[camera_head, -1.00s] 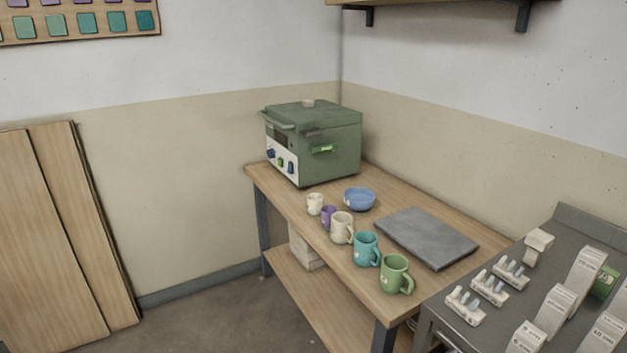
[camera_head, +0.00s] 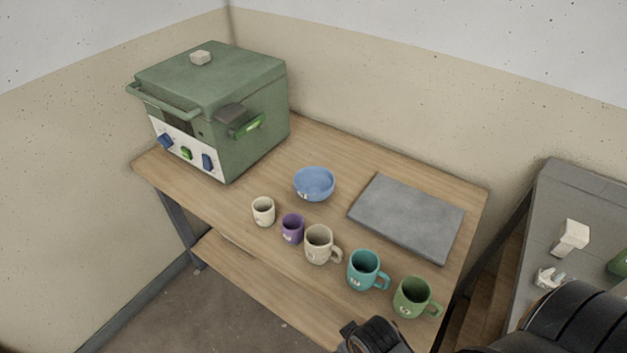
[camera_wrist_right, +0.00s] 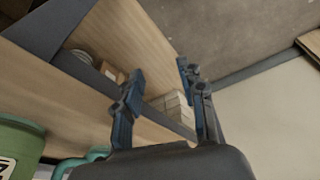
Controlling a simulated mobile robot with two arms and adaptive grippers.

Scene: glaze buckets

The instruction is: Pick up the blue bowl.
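The blue bowl (camera_head: 314,184) stands upright on the wooden table (camera_head: 345,158), between the green kiln and the grey slab and behind the row of cups. My right arm comes in at the bottom right of the head view, with a dark part of it in front of the table. In the right wrist view my right gripper (camera_wrist_right: 158,85) has its two fingers spread apart with nothing between them. It is beside the table's front edge, and the bowl does not show there. My left gripper is not in view.
A green kiln (camera_head: 215,110) stands at the table's left end. A cream cup (camera_head: 263,211), purple cup (camera_head: 292,228), beige mug (camera_head: 319,245), teal mug (camera_head: 364,271) and green mug (camera_head: 413,298) line the front. A grey slab (camera_head: 407,216) lies right of the bowl. A grey bench (camera_head: 566,205) stands at the right.

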